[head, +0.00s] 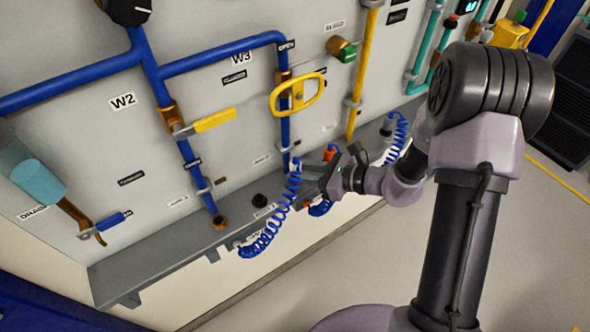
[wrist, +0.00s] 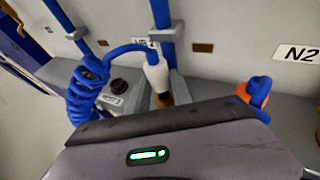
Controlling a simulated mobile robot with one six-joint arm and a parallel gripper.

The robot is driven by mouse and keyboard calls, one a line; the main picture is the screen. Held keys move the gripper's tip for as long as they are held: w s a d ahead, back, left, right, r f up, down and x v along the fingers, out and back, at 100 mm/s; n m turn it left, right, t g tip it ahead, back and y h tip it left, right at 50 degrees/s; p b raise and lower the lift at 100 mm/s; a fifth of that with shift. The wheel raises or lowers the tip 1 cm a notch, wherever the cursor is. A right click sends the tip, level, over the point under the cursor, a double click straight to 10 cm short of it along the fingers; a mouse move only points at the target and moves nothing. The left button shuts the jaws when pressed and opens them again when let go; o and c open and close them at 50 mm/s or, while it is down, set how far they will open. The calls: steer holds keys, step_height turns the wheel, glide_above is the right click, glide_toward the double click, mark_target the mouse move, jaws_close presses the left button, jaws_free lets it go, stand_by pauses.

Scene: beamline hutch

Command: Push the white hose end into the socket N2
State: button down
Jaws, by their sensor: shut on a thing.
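The white hose end (wrist: 155,72) stands in front of my gripper in the wrist view, with a blue hose curving from its top to a coil (wrist: 85,92) at the left. My gripper (head: 306,183) is shut on the white hose end, above the grey ledge in the head view. The fingertips are hidden behind the gripper body in the wrist view. The N2 label (wrist: 298,53) is on the wall at the right of the wrist view. The socket N2 itself cannot be made out.
An orange hose end (wrist: 256,90) with a blue hose stands right of my gripper, also in the head view (head: 330,152). A dark round cap (wrist: 120,87) sits on the ledge at the left. Blue pipes and a yellow handle (head: 297,95) line the wall.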

step_height(320, 180, up, 6)
steer(key=p, duration=0.4)
stand_by(0.5)
